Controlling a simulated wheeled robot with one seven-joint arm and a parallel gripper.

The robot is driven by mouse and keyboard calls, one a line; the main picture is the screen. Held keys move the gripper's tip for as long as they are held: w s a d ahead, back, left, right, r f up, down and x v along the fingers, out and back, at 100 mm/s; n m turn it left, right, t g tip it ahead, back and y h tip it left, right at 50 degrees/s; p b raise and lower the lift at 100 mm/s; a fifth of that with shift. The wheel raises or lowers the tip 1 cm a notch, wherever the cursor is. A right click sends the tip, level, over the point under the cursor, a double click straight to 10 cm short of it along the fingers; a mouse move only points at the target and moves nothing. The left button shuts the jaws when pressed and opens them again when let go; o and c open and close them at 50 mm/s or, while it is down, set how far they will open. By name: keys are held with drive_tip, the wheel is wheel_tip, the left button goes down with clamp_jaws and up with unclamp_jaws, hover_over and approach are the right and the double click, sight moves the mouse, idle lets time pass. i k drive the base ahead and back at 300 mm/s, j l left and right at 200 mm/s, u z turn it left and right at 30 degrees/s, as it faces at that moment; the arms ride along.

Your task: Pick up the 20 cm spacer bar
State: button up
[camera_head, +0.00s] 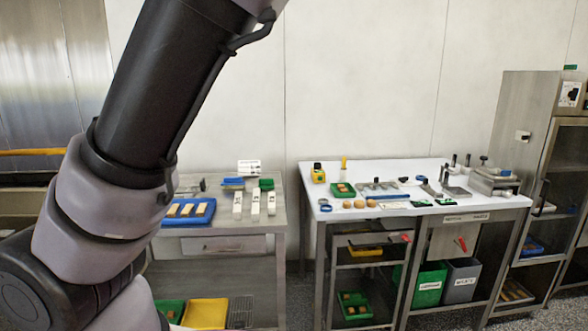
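Three upright-looking white bars with small dark markings stand in a row on the left steel table (225,237): a left one (238,203), a middle one (255,205) and a right one (271,205). Their markings are too small to read, so I cannot tell which, if any, is the 20 cm spacer bar. A blue tray (165,222) left of them holds several tan bars (187,209). My arm crosses the left side of the view, in front of the table's left part. My gripper is out of view.
Behind the white bars are a green block (266,184), a blue item (232,183) and a white sign (248,167). A white-topped table (400,175) with many tools stands to the right, across a narrow gap. A steel cabinet (530,110) stands at far right.

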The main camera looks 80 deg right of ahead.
sight(237, 208)
drive_tip(key=z, duration=2.45)
drive_tip(key=i+l+u, duration=0.45)
drive_tip(key=i+l, duration=0.45)
drive_tip(key=l, duration=0.15)
